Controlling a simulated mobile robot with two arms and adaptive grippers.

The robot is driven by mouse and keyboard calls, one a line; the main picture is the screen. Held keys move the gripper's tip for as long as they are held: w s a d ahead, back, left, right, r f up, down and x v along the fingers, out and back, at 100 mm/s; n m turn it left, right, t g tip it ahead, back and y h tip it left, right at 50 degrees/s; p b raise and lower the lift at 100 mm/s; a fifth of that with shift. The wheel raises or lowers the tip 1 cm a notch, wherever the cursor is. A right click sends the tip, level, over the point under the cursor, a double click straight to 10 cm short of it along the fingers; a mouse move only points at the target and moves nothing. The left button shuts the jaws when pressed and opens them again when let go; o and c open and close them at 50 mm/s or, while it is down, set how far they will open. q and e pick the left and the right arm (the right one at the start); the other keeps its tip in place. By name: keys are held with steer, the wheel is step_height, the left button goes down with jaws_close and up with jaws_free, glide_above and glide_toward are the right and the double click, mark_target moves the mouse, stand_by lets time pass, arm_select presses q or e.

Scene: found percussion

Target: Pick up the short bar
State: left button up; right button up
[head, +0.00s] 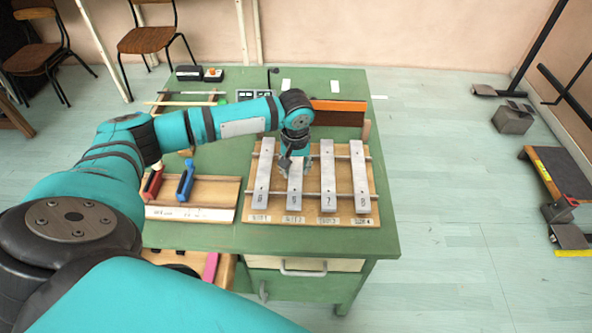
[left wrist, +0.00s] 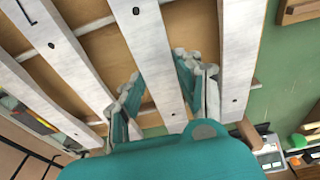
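Several silver bars lie side by side on a wooden frame (head: 311,220) on the green table. They are the far left bar (head: 260,182), the second bar (head: 294,196), the third bar (head: 328,180) and the far right bar (head: 359,178). I cannot tell by length which is the short bar. My left gripper (head: 293,166) points down over the second bar and hides its far part. In the left wrist view the open fingers (left wrist: 160,78) stand on either side of one bar (left wrist: 150,45). No grip on it shows. My right gripper is not in view.
Left of the frame, a wooden holder (head: 215,193) carries a red-handled tool (head: 153,183) and a blue-handled tool (head: 185,181). A brown block (head: 337,113) stands behind the bars. Neighbouring bars lie close on both sides of the fingers.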

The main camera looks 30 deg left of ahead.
arm_select(q)
jaws_close()
